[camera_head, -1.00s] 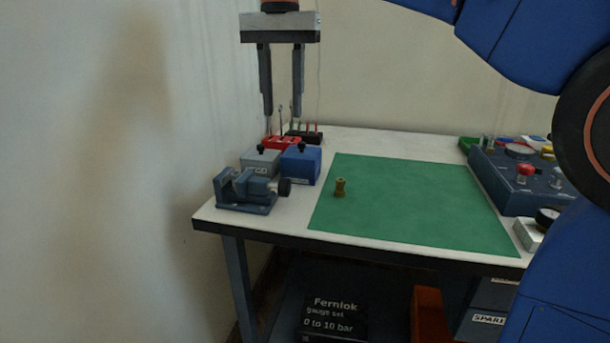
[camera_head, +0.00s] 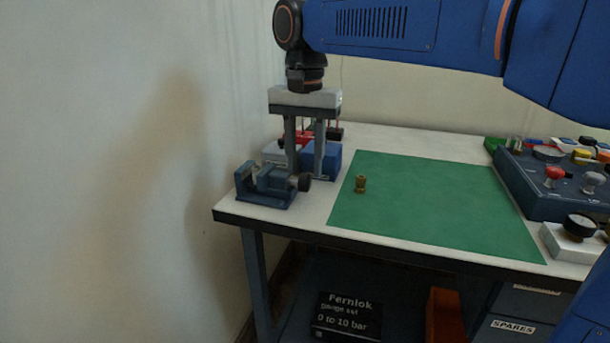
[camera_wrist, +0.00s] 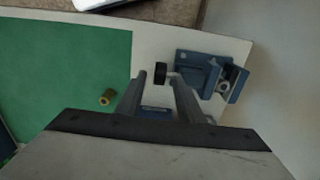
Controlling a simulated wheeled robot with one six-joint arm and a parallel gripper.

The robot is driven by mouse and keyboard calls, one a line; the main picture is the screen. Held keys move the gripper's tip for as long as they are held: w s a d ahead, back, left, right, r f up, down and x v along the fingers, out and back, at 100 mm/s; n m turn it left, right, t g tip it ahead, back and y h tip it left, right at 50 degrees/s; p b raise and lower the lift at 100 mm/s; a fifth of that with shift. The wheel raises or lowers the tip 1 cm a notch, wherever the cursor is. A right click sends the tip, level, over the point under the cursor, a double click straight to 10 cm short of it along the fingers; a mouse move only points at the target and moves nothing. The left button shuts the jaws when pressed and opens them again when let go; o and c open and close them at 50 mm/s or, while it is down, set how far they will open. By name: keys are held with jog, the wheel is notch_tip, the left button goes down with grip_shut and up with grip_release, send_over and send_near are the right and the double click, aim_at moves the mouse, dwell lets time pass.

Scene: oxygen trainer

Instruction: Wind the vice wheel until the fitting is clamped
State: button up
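The blue-grey vice (camera_head: 262,190) stands at the table's front left corner. It also shows at the upper right of the wrist view (camera_wrist: 195,72). Its dark wheel (camera_head: 304,182) sticks out on the vice's right side in the head view. Something small and round, perhaps a fitting (camera_wrist: 222,87), sits between the jaws; I cannot tell whether it is gripped. My gripper (camera_head: 304,173) points down, open and empty. In the wrist view the wheel (camera_wrist: 160,72) appears between its fingertips, but contact is not visible.
A blue box (camera_head: 331,160) and a grey box (camera_head: 273,153) stand behind the vice, partly hidden by my fingers. The green mat (camera_head: 430,205) is mostly clear. A control panel (camera_head: 535,195) is at the right. The wall is close on the left.

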aim_at(306, 174)
jog(key=shift+f, duration=1.75)
jog(key=shift+c, duration=0.3)
grip_shut()
jog(key=g, duration=0.1)
jog(key=g+y, duration=0.1)
jog(key=g, duration=0.1)
jog(key=shift+w+d, duration=0.15)
jog(key=shift+w, duration=0.2)
jog(key=g, duration=0.2)
jog(key=g+y, duration=0.2)
jog(key=g, duration=0.1)
jog(key=shift+w+d+f+g, duration=0.1)
jog(key=shift+w+f+g, duration=0.15)
jog(key=shift+f+g, duration=0.05)
